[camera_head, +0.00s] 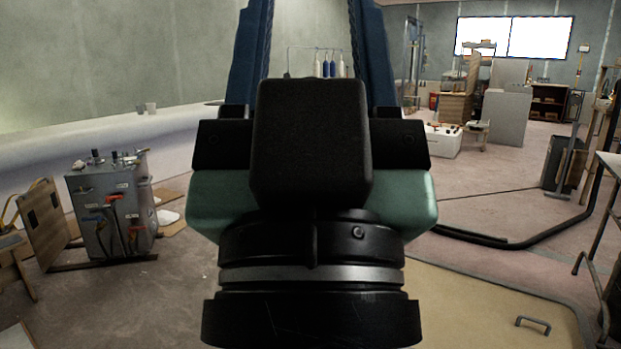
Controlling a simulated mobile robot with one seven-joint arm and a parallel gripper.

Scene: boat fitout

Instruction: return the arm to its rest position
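My gripper (311,25) fills the middle of the head view, seen from behind and very close. Its black wrist and green-sided body are in the lower middle. Two blue fingers with dark ridged inner faces run up to the top edge of the picture. The fingers stand wide apart, and only the far wall and distant bottles show between them. The fingertips are cut off by the top edge. No held object is visible. The rest of my arm is out of view below.
A grey metal cabinet (112,215) with hoses and a wooden panel (46,224) stand at left. A long white hull-like form (50,160) lies along the left wall. A hatch with a handle (534,324) is at lower right. A dark pipe (500,241) crosses the right floor.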

